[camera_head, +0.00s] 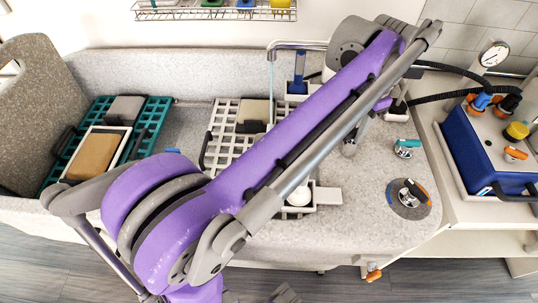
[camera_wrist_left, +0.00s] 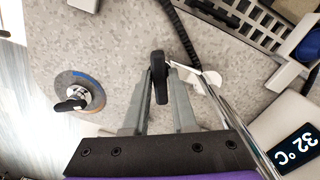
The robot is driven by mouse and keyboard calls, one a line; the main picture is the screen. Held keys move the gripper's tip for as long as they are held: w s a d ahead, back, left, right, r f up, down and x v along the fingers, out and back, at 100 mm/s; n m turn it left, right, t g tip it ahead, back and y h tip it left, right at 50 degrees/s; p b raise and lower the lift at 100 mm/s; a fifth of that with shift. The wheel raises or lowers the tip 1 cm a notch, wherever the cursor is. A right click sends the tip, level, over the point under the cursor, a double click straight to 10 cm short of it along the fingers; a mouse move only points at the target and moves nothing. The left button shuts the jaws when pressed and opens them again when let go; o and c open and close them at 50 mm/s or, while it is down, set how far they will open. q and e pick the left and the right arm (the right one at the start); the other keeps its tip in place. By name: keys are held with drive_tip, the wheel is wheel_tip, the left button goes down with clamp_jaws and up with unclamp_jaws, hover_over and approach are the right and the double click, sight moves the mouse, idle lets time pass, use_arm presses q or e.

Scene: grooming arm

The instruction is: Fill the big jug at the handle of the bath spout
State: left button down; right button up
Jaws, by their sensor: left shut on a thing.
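My left gripper (camera_wrist_left: 162,82) is shut on a black lever handle (camera_wrist_left: 159,58) in the left wrist view; a white piece lies just right of it. In the head view the gripper is mostly hidden by my purple arm. The bath spout (camera_head: 298,45) stands at the back, and a thin stream (camera_head: 270,90) falls from it. The stream comes down at the right edge of a beige-topped box-like vessel (camera_head: 255,110) on the white rack. A larger box-like vessel (camera_head: 95,155) with a black handle stands at left.
A white rack (camera_head: 220,118) and a teal rack (camera_head: 158,108) hold the vessels. A dial with an orange and blue ring (camera_head: 408,198) sits at the front right; it shows in the left wrist view (camera_wrist_left: 78,90). A display (camera_wrist_left: 297,148) reads 32 °C. A blue box (camera_head: 480,160) stands right.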

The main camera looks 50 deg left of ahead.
use_arm(q)
drive_tip(key=shift+n, duration=0.6)
drive_tip(key=shift+p, duration=0.3)
idle(1.2)
drive_tip(key=shift+r+m+p, duration=0.1)
drive_tip(key=shift+m+p, duration=0.3)
drive_tip(key=shift+m, duration=1.1)
drive_tip(key=shift+p, duration=0.3)
